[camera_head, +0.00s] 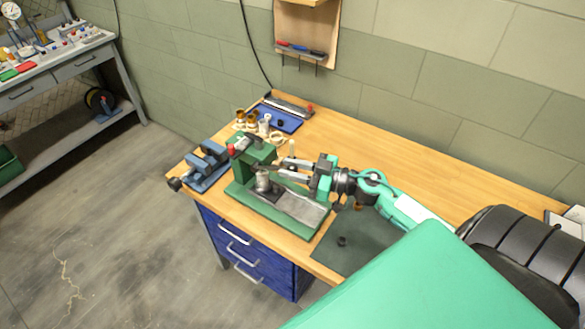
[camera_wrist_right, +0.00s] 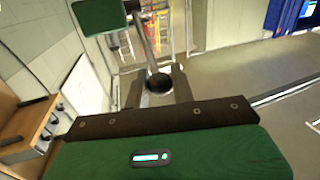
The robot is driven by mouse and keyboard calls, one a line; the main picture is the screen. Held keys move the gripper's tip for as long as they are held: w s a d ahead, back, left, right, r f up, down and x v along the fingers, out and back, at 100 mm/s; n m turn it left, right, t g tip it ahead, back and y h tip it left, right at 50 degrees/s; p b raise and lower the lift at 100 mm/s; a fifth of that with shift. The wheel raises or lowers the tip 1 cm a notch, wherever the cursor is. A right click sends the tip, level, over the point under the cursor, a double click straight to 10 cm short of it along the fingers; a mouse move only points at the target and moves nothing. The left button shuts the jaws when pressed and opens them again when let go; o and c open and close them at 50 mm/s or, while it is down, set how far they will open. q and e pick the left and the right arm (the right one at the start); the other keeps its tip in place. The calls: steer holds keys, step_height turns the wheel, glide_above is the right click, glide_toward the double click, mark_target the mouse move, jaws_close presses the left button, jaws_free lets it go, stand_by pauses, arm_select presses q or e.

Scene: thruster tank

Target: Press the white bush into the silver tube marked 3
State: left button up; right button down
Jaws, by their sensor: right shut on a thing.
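A green press (camera_head: 258,152) stands on the wooden bench, with a grey metal plate on its base. A silver tube (camera_head: 263,182) stands upright under the press head; its mark is too small to read. I cannot make out the white bush. My right gripper (camera_head: 280,168) is at the right side of the press. In the right wrist view its fingers (camera_wrist_right: 156,88) are shut around a dark round knob (camera_wrist_right: 159,83) at the end of a metal rod (camera_wrist_right: 145,45). The rod runs up towards a green block, seemingly as the press lever. My left gripper is out of view.
A blue vise (camera_head: 207,163) stands left of the press. Behind it are small brass and white parts (camera_head: 250,120) and a blue tray (camera_head: 285,121). A dark mat (camera_head: 355,245) with a small black piece lies to the right.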

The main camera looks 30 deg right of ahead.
steer(key=shift+s+f+b, duration=0.15)
steer(key=shift+f+b, duration=0.25)
steer(key=shift+b, duration=0.1)
steer(key=c, duration=1.2)
jaws_free()
steer(key=shift+d, duration=0.1)
steer(key=shift+s, duration=0.15)
steer(key=b+v, duration=0.4)
steer(key=v, duration=0.9)
steer(key=shift+s+d+f, duration=0.2)
steer(key=shift+d+f, duration=0.05)
steer(key=shift+f, duration=0.15)
steer(key=shift+r, duration=0.1)
